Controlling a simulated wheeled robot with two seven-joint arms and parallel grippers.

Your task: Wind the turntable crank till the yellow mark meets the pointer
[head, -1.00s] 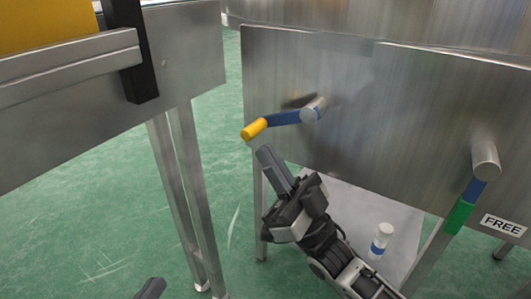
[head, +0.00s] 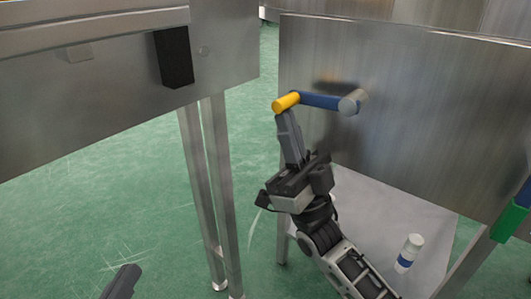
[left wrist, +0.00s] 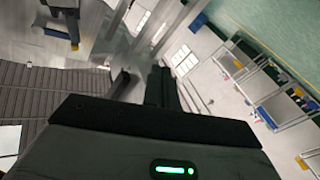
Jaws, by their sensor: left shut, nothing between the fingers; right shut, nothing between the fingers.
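A crank with a blue arm (head: 321,101) and a yellow handle (head: 286,102) sticks out from a steel panel (head: 420,110), its grey hub (head: 353,102) at the right end. The arm lies nearly level, handle to the left. My right gripper (head: 286,118) is shut and empty, fingers pointing up; the fingertips are right under the yellow handle and seem to touch it. My left gripper (head: 126,275) is shut and empty at the bottom edge, well away from the crank; its dark fingers also show in the left wrist view (left wrist: 160,85). I see no yellow mark or pointer.
A white bottle with a blue band (head: 408,253) stands on the low shelf (head: 370,205). A steel bench (head: 90,110) with legs stands at left. Green floor between is open.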

